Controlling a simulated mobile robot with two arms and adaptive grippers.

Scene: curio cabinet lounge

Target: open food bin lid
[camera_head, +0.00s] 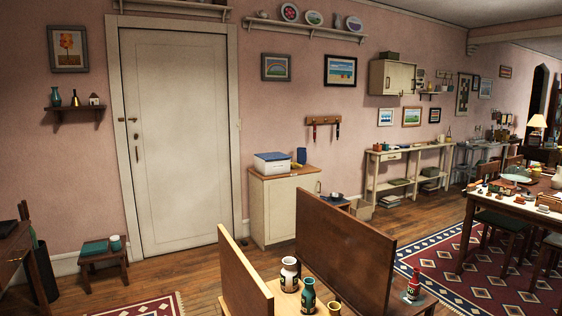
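I cannot pick out a food bin for certain. A white box with a blue-grey top (272,162) sits on the cream cabinet (284,205) right of the door, and its top looks shut. I cannot tell whether it is the food bin. Neither of my grippers is in view.
A small stool (103,262) stands left of the closed door (178,140). A cluttered table (520,208) is at right. Floor before the door is clear.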

